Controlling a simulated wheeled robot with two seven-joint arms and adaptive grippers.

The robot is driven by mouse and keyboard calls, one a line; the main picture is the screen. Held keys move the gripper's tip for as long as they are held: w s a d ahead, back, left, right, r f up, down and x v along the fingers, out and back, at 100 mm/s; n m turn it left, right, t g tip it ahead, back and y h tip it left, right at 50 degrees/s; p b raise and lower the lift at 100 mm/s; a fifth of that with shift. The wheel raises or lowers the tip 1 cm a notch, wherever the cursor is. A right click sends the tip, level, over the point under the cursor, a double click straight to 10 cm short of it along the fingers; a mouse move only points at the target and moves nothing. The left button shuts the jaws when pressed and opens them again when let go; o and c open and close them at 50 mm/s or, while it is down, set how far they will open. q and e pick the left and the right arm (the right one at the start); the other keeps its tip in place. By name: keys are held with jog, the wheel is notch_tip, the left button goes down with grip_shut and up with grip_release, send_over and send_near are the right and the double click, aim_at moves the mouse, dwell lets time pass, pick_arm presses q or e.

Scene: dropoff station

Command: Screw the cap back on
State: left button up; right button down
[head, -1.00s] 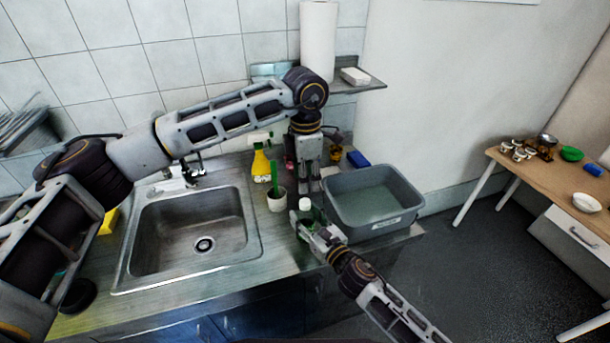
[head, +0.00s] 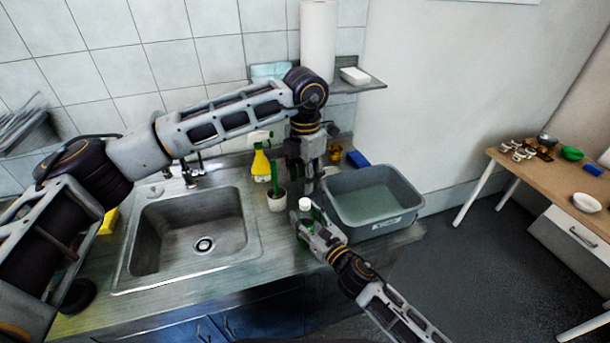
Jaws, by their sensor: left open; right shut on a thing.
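A green bottle (head: 306,216) with a white cap (head: 304,204) on its top stands upright on the counter, left of the grey tub. My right gripper (head: 306,228) is shut around the bottle's body and hides part of it. My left gripper (head: 309,182) points down just above and behind the cap. It is open and apart from the cap. Whether the cap is tight on the bottle cannot be told.
The grey tub (head: 412,198) stands right of the bottle. A pot with a green brush (head: 276,201) and a yellow spray bottle (head: 261,163) stand to the left, beside the sink (head: 254,236). A blue sponge (head: 358,159) lies behind the tub.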

aim_at(305, 202)
pick_arm(q)
jog(key=shift+f, duration=0.15)
jog(key=shift+f, duration=3.9)
grip_shut()
jog(key=shift+o, duration=0.7)
grip_release()
jog(key=shift+r, duration=0.1)
